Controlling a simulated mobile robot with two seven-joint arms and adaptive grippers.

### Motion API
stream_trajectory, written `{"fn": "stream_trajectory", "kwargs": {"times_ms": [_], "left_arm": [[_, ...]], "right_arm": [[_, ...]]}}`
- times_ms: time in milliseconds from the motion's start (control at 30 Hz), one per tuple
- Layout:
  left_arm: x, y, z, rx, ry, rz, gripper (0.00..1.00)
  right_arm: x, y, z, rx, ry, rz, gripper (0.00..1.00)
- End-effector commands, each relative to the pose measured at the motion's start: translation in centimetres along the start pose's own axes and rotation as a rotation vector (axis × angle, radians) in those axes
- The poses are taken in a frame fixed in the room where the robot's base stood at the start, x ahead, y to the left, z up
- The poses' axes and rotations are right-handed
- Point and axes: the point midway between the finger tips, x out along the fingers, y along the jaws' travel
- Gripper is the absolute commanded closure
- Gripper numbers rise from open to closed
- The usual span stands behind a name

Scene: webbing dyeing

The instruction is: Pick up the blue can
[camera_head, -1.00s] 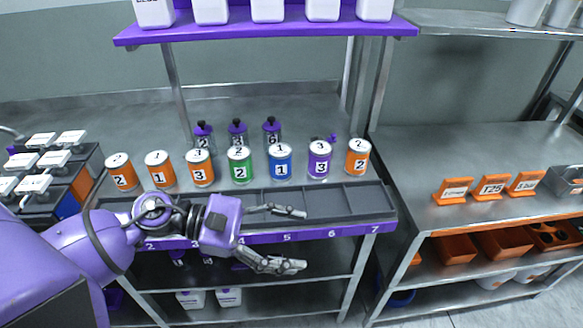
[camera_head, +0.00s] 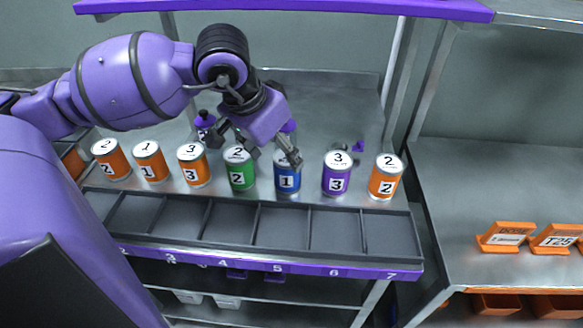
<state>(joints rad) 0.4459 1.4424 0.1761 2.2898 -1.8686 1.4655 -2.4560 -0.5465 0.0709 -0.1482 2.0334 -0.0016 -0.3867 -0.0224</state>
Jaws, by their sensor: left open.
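The blue can (camera_head: 288,182), labelled 1, stands upright on the metal bench in a row of cans. The green can (camera_head: 240,178) stands to its left and the purple can (camera_head: 337,180) to its right. My left gripper (camera_head: 253,158) is open above the row, its fingers pointing down. The blue can's lid is partly hidden by the gripper. My right gripper is out of view.
Orange cans (camera_head: 193,168) stand at the left, with another orange can (camera_head: 386,180) at the right end. A grey divided tray (camera_head: 282,228) with empty compartments lies in front. A purple shelf (camera_head: 360,8) crosses above. Orange holders (camera_head: 506,238) sit on the right bench.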

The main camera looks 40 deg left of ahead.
Motion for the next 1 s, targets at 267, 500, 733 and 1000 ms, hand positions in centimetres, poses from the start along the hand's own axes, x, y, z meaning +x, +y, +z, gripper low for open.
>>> {"fn": "stream_trajectory", "kwargs": {"times_ms": [267,500,733,1000], "left_arm": [[3.6,0.4,-0.4,-0.004,0.003,0.006,0.34],[5.8,0.3,-0.3,-0.002,0.001,0.003,0.34],[5.8,0.2,-0.2,-0.002,0.001,0.002,0.4],[5.8,0.2,-0.2,-0.002,0.001,0.002,0.75]], "right_arm": [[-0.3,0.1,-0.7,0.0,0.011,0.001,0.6],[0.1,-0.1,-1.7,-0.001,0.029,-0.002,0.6],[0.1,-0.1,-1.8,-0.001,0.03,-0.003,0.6],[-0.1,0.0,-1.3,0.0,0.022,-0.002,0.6]]}}
